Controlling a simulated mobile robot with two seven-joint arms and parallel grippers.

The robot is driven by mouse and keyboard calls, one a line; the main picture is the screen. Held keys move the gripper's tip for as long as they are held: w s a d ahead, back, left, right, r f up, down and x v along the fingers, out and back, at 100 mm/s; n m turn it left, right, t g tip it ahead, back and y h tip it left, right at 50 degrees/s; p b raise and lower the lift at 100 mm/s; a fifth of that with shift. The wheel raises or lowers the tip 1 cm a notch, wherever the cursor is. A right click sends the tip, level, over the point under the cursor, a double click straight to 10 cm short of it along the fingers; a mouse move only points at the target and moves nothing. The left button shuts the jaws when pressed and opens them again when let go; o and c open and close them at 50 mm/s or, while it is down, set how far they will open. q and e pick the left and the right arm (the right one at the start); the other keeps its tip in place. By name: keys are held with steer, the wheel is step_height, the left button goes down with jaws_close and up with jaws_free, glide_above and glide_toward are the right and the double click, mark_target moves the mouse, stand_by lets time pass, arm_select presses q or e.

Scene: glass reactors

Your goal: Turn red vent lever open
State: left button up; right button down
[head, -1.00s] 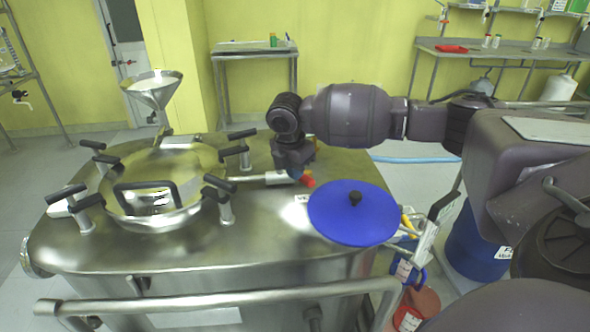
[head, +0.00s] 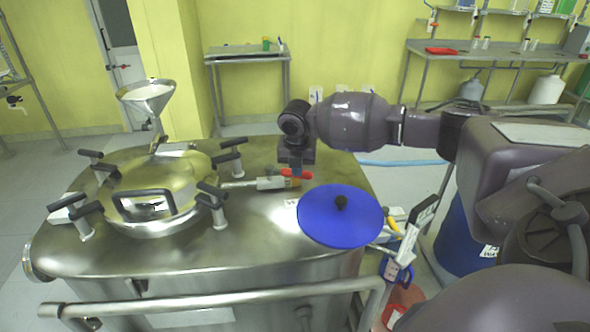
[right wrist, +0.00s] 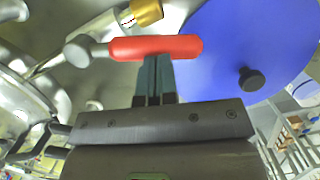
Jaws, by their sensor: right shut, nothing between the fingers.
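The red vent lever (head: 299,174) sits at the right end of a short metal pipe with a brass fitting on the steel reactor lid (head: 255,215). In the right wrist view the lever (right wrist: 157,47) lies crosswise, just beyond my fingertips, with the brass fitting (right wrist: 146,12) behind it. My right gripper (head: 296,172) points down at the lever from above. Its blue-grey fingers (right wrist: 158,72) are together with nothing between them, their tips right at the lever's near side. I cannot tell whether they touch it. My left gripper is not in view.
A blue round cover (head: 335,222) with a black knob lies just right of the lever. A round hatch (head: 160,185) with black-handled clamps and a steel funnel (head: 146,98) stand left. A steel rail (head: 200,300) runs along the front.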

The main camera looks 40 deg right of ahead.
steer(key=shift+w+d+n, duration=0.2)
steer(key=shift+d+n, duration=0.15)
steer(key=shift+n, duration=0.15)
steer(key=shift+w+d, duration=0.25)
steer(key=shift+d, duration=0.05)
steer(key=shift+d+f, duration=0.1)
